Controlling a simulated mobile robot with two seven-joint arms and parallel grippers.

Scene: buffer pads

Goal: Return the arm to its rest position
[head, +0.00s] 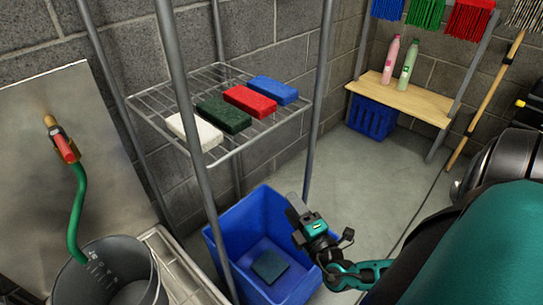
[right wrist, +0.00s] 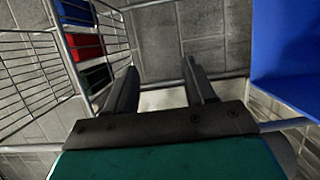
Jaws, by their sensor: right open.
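My right gripper (head: 300,212) is over the right rim of the blue bin (head: 222,245) in the head view. In the right wrist view its two fingers (right wrist: 160,75) are apart with nothing between them. My left gripper is not in view. A dark green pad (head: 269,267) lies flat on the bin's floor. On the wire shelf (head: 150,107) lie a white pad (head: 194,131), a green pad (head: 223,115), a red pad (head: 250,101) and a blue pad (head: 273,90). The blue, red and green pads also show in the right wrist view.
Grey shelf posts (head: 180,90) stand close to the bin. A wooden bench (head: 405,97) with two bottles is at the back, a blue crate (head: 371,117) under it. A grey bucket (head: 115,270) and green hose (head: 78,210) are at left. Floor between bin and bench is clear.

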